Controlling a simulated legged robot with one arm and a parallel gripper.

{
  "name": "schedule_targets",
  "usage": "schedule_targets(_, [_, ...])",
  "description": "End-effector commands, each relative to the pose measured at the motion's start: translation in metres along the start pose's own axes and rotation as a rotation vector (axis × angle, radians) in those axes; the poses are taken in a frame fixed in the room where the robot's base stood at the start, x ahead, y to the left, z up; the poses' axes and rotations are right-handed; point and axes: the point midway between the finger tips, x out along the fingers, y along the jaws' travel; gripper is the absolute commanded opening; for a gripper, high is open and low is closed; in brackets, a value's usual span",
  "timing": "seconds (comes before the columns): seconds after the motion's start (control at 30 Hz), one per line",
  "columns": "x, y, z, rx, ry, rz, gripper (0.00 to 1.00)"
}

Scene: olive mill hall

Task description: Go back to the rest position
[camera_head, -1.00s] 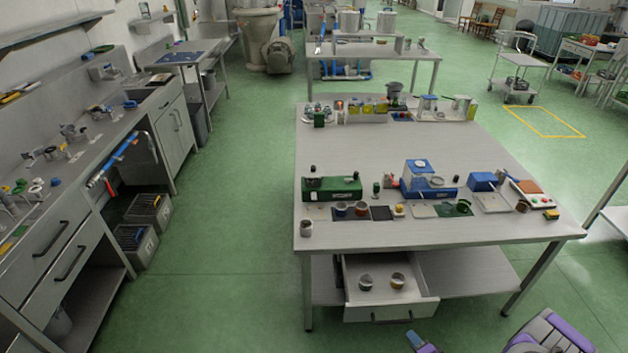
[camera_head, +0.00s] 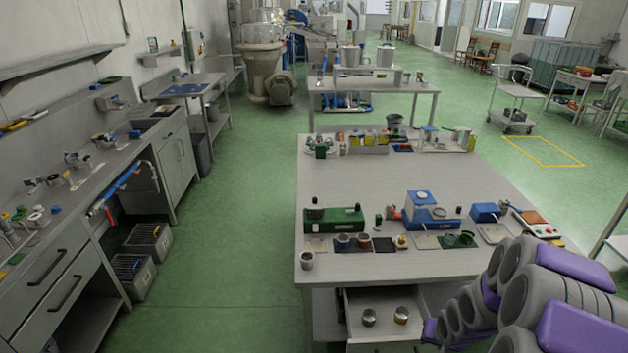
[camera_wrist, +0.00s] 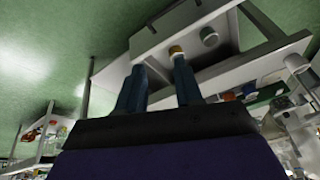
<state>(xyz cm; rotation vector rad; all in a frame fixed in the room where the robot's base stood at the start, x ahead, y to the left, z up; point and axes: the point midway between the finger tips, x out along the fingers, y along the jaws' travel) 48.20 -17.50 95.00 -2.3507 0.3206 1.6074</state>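My gripper (camera_wrist: 158,62) shows in the wrist view with its two dark fingers apart and nothing visible between them. In the head view my grey and purple arm is raised at the lower right, over the front right part of the table (camera_head: 450,260); my fingers cannot be made out there. An open drawer (camera_head: 352,318) under the table holds two small round containers (camera_head: 401,315). In the tilted wrist view the drawer (camera_wrist: 150,38) lies beyond my fingertips, with a yellow-topped container (camera_wrist: 176,50) and a pale one (camera_wrist: 208,37).
A green device (camera_head: 335,218) and a blue device (camera_head: 420,200) stand on the table among small cups. A counter with drawers (camera_head: 50,280) and two crates (camera_head: 130,275) is on the left. The green floor (camera_head: 230,240) between counter and table is clear.

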Motion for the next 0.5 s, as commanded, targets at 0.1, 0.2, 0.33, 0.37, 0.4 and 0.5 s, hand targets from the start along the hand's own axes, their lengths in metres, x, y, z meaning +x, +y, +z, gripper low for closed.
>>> schedule_targets(0.1, [-0.038, -0.011, 0.003, -0.047, -0.034, 0.047, 0.35])
schedule_targets(0.2, [-0.069, -0.019, 0.013, -0.080, -0.073, 0.081, 0.35])
schedule_targets(0.33, [-0.108, -0.029, 0.032, -0.120, -0.131, 0.118, 0.35])
schedule_targets(0.37, [-0.118, -0.032, 0.036, -0.128, -0.141, 0.125, 0.35])
schedule_targets(0.4, [-0.131, -0.035, 0.043, -0.139, -0.159, 0.134, 0.35])
schedule_targets(0.5, [-0.161, -0.043, 0.062, -0.165, -0.202, 0.149, 0.35])
